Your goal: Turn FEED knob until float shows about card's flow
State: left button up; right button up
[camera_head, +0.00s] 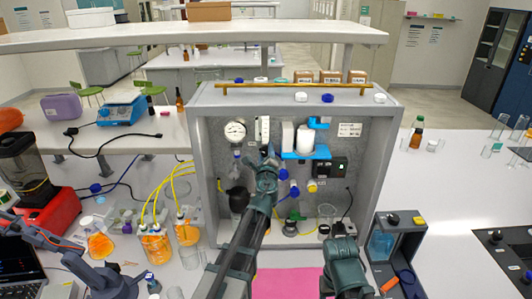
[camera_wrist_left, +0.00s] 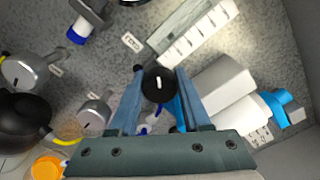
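My left gripper (camera_head: 268,158) reaches the flow meter's lower end on the rig's back panel. In the left wrist view its fingers (camera_wrist_left: 160,84) sit against both sides of a black round knob (camera_wrist_left: 158,83) with a white pointer line, seemingly the FEED knob; its label cannot be read. The clear flow meter (camera_wrist_left: 200,38) with scale marks runs up from the knob; it also shows in the head view (camera_head: 263,130). Its float cannot be made out. The card (camera_head: 350,130) is at the panel's upper right, too small to read. My right gripper (camera_head: 345,265) is low in front; its fingertips are hidden.
The grey rig frame (camera_head: 203,180) surrounds the panel. A pressure gauge (camera_head: 235,131), a white cylinder on a blue bracket (camera_head: 305,154) and a black display box (camera_head: 332,168) are close by. Orange-filled bottles (camera_head: 155,245) with yellow tubes stand left; a pink mat (camera_head: 285,284) lies in front.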

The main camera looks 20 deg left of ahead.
pick_arm(q)
grip_shut()
jog(key=shift+n, duration=1.6)
jog(key=o, duration=0.8)
grip_release()
jog(key=shift+o, duration=0.2)
jog(key=shift+s, duration=0.1)
